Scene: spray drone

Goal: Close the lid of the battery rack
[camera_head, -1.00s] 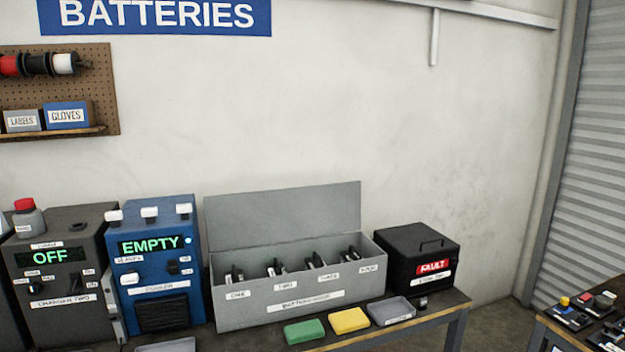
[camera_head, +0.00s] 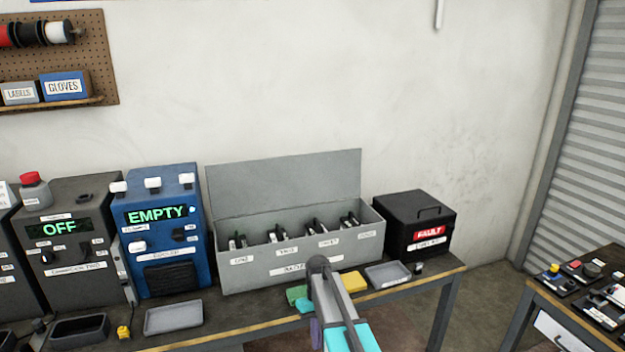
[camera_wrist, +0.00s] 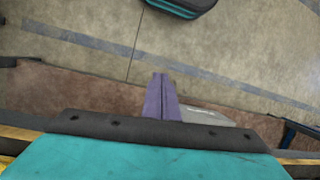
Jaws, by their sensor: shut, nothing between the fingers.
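The battery rack (camera_head: 232,281) is a long grey box on the workbench against the wall. Its flat grey lid (camera_head: 285,181) stands up open at the back edge. Several slots inside hold dark batteries or clips with labels in front. My arm reaches up from the bottom of the head view, in front of the rack. In the wrist view my gripper (camera_wrist: 160,76) shows purple fingers pressed together with nothing between them. It points towards the floor, apart from the lid.
A yellow block (camera_head: 355,282), a green block (camera_head: 297,294) and a grey tray (camera_head: 388,274) lie in front. The wall above the lid is clear.

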